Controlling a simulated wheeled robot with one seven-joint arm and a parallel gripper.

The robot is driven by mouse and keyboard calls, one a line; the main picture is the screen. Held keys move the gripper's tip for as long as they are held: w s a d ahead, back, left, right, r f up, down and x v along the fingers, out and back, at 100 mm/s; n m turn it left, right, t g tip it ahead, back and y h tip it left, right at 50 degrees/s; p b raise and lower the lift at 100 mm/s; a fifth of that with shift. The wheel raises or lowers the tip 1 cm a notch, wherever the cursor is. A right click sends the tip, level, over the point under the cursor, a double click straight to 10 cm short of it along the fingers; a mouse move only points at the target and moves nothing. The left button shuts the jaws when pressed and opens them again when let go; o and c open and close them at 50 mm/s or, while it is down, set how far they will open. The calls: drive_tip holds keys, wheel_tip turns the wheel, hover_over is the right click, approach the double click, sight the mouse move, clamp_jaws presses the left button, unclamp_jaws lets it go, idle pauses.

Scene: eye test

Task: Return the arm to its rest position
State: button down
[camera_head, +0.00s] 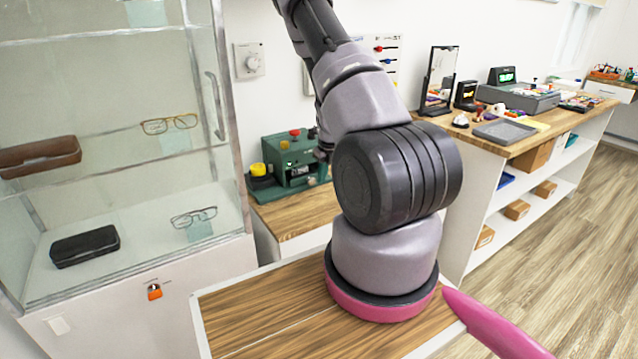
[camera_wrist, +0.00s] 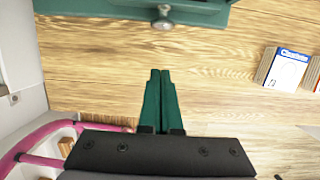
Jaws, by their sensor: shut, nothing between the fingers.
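My arm fills the middle of the head view, with grey links and a large black joint above a small wooden top. My gripper shows in the wrist view (camera_wrist: 160,76). Its two dark green fingers point away from the wrist and lie side by side, closed with nothing between them. They are over a wood-grained surface. In the head view I cannot make out the gripper; my arm links seem to hide it.
A green device (camera_head: 290,160) stands on the wooden counter left of my arm; its green edge (camera_wrist: 125,8) and silver knob (camera_wrist: 162,18) lie ahead of the fingers. A glass display cabinet (camera_head: 232,130) stands left. A blue-and-white box (camera_wrist: 287,69) is at right.

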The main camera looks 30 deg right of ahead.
drive_tip(key=v, duration=0.6)
drive_tip(key=shift+r, duration=0.4)
drive_tip(key=s+a+r+n+t+y, duration=0.1)
drive_tip(key=s+a+r+n, duration=0.1)
drive_tip(key=a+r+n, duration=0.5)
drive_tip(key=s+a+r+n+t+y, duration=0.1)
drive_tip(key=s+a+r+n, duration=0.2)
drive_tip(key=r, duration=0.7)
drive_tip(key=s+a+r+n+y, duration=0.1)
drive_tip(key=a+r+n+y, duration=0.1)
drive_tip(key=a+r+n, duration=0.55)
drive_tip(key=s+a+r+n+t+h, duration=0.1)
drive_tip(key=s+a+r+n, duration=0.1)
drive_tip(key=s+r+n, duration=0.5)
drive_tip(key=s+a+r+n+t+h, duration=0.1)
drive_tip(key=s+a+r+n, duration=0.2)
drive_tip(key=s, duration=0.9)
wheel_tip(320, 180, up, 4)
drive_tip(key=n, duration=0.3)
drive_tip(key=shift+s+n, duration=0.25)
drive_tip(key=shift+n, duration=0.1)
drive_tip(key=c, duration=1.5)
unclamp_jaws()
drive_tip(key=shift+f, duration=0.1)
drive_tip(key=shift+c, duration=0.2)
